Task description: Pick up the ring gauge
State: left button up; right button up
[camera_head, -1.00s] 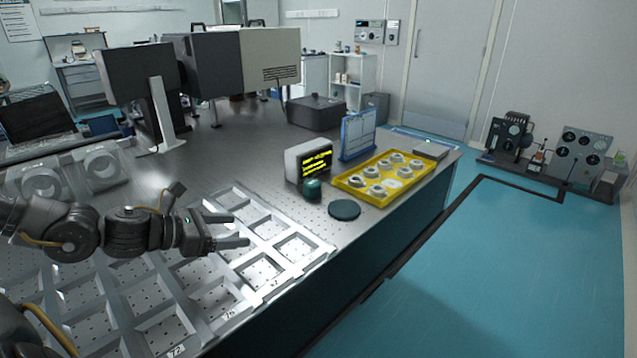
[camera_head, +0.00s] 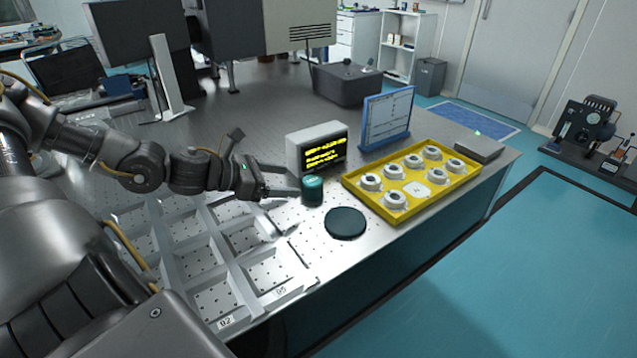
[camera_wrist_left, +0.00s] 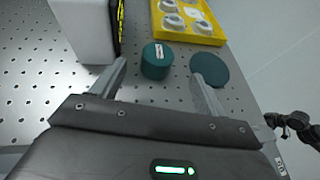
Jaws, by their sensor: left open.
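A small teal cylinder (camera_head: 313,190) stands upright on the metal table, with a pale label in the left wrist view (camera_wrist_left: 157,60). Several pale ring-shaped pieces with dark centres (camera_head: 411,162) sit in a yellow tray (camera_head: 391,217). I cannot tell for certain which piece is the ring gauge. My left gripper (camera_head: 297,187) is open and empty, its fingertips just left of the teal cylinder. In the left wrist view the cylinder is ahead, between the lines of the two fingers. Whether they touch it is unclear. My right gripper is not in view.
A flat dark disc (camera_head: 346,223) lies before the tray. A small display box (camera_head: 316,150) stands behind the cylinder, and a blue-framed panel (camera_head: 387,118) behind the tray. A grey compartment grid (camera_head: 232,262) lies left. The table's front edge is close.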

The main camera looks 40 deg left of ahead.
aim_at(308, 182)
pick_arm(q)
jog(key=shift+x, duration=2.6)
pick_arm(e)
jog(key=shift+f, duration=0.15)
pick_arm(q)
jog(key=shift+f, duration=0.1)
jog(key=shift+w+d+f+p, duration=0.15)
jog(key=shift+w+d+p, duration=0.15)
jog(key=shift+w, duration=0.3)
jog(key=x, duration=0.2)
jog(key=shift+w+f+p, duration=0.2)
jog(key=shift+w+p, duration=0.15)
jog(key=shift+p, duration=0.05)
jog(key=shift+w+d+f, duration=0.3)
jog(key=shift+w+f, duration=0.05)
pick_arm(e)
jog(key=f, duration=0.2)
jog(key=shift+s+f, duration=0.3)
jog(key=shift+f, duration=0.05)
pick_arm(q)
jog(key=shift+c, duration=0.2)
jog(key=c, duration=1.2)
